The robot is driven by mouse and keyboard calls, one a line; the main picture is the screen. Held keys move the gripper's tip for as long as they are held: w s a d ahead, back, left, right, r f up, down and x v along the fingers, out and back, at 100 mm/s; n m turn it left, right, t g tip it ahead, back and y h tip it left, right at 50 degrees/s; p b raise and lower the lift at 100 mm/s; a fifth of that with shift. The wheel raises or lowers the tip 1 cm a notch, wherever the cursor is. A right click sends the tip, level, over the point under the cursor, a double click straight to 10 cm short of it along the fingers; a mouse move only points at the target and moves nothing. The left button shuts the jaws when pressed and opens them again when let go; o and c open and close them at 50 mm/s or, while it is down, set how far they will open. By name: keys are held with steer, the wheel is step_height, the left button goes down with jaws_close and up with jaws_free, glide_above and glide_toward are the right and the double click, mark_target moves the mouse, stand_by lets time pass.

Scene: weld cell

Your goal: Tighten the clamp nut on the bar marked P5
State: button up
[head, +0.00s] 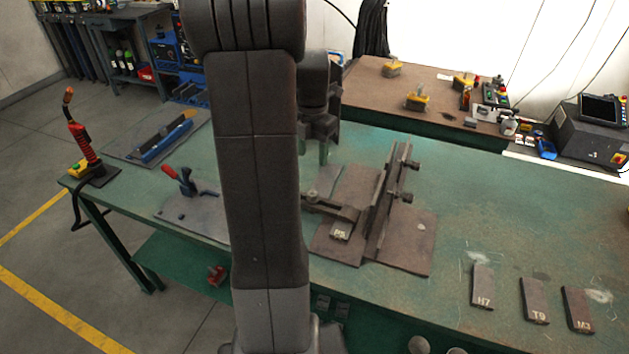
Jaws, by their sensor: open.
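A tag reading P5 (340,231) sits at the front of a brown steel base plate (405,258) on the green table. A short dark clamp bar (332,207) lies just behind the tag, its left end close to my arm. My gripper (314,152) is open and points down above the table, behind the clamp bar and partly covered by my arm.
Plates marked H7 (482,287), T9 (534,301) and M3 (577,310) lie at the right front. A red-handled toggle clamp (182,183) stands left of my arm. A red torch (83,145) stands at the left corner.

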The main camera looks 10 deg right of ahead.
mark_target(313, 191)
step_height(313, 191, down, 14)
steer(key=shift+s+r, duration=0.15)
steer(key=shift+r, duration=0.05)
stand_by(0.4)
steer(key=c, duration=1)
